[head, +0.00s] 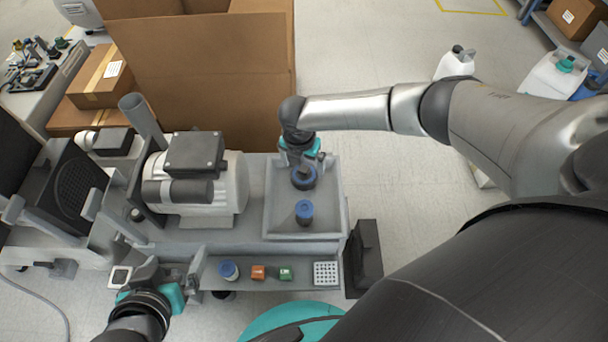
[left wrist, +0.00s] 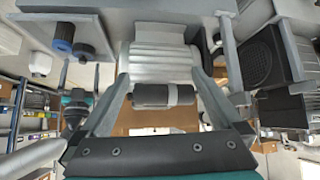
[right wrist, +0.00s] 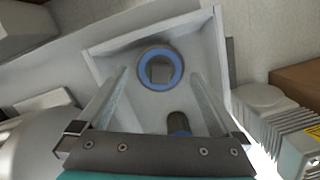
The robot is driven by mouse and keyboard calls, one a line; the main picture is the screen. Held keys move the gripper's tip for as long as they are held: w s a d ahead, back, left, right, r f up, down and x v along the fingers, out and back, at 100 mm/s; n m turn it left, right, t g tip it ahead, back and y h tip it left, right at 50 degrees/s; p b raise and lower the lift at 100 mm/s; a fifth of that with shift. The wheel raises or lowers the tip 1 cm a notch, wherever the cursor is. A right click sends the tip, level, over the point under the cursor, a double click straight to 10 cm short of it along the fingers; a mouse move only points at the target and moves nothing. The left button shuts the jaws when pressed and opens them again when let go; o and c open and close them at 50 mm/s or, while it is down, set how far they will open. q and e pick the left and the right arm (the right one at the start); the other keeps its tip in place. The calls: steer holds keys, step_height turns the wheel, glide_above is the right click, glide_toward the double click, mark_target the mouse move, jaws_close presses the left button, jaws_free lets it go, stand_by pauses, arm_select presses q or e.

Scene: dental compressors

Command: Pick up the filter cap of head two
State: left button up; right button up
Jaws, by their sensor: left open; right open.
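I cannot tell which is head two's cap. My right gripper (head: 302,168) is open, pointing down over the ringed part; contact is unclear. My left gripper (head: 175,275) is open and empty at the bench's front left, facing the compressor (left wrist: 160,62).
The compressor (head: 222,185) stands left of the tray. A front shelf holds a blue-topped part (head: 228,271), an orange block (head: 259,272), a green block (head: 286,272) and a white perforated block (head: 325,272). A large cardboard box (head: 200,75) stands behind the bench.

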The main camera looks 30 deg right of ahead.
steer(key=shift+d+f+b, duration=0.15)
steer(key=shift+f+b, duration=0.35)
steer(key=shift+f, duration=0.35)
arm_select(q)
steer(key=shift+w+d+r+t+h+b, duration=0.15)
steer(key=shift+w+d+t+h, duration=0.15)
steer(key=shift+d+t, duration=0.3)
steer(key=shift+w+d+r+t+h+b, duration=0.1)
steer(key=shift+w+d+t+h, duration=0.15)
steer(key=shift+d+t+h, duration=0.25)
steer(key=shift+w+d+r+t+h+b, duration=0.15)
steer(key=shift+w+d+t+h, duration=0.1)
steer(key=shift+d+t, duration=0.35)
arm_select(e)
steer(key=shift+f, duration=0.4)
arm_select(q)
steer(key=shift+d, duration=0.1)
arm_select(e)
steer(key=c, duration=1.1)
steer(key=shift+r, duration=0.1)
